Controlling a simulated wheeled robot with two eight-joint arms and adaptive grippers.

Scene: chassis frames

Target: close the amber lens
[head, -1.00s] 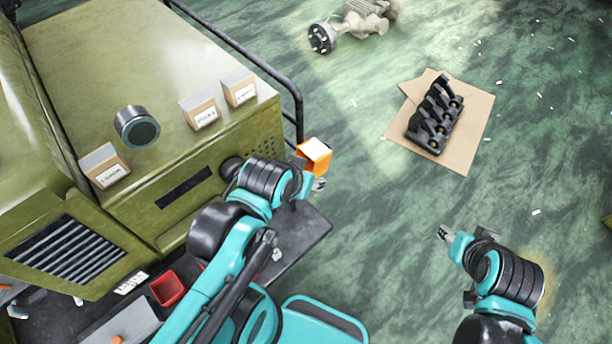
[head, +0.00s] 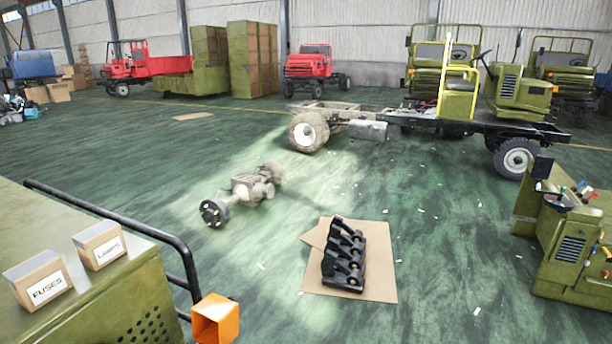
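An orange box-shaped piece (head: 216,320), which looks like the amber lens, sits at the bottom edge of the head view, by the corner of the green machine. A framed, hollow-looking face is turned toward me. I cannot tell how it is attached or whether it is open or closed. Its lower part is cut off by the picture edge. Neither of my grippers is in view.
A green bonnet (head: 60,235) carries a box marked FUSES (head: 38,280) and another labelled box (head: 99,245). A black rail (head: 120,222) edges it. Black brackets (head: 344,257) lie on cardboard (head: 380,285); an axle (head: 240,191) lies beyond. Open floor surrounds them.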

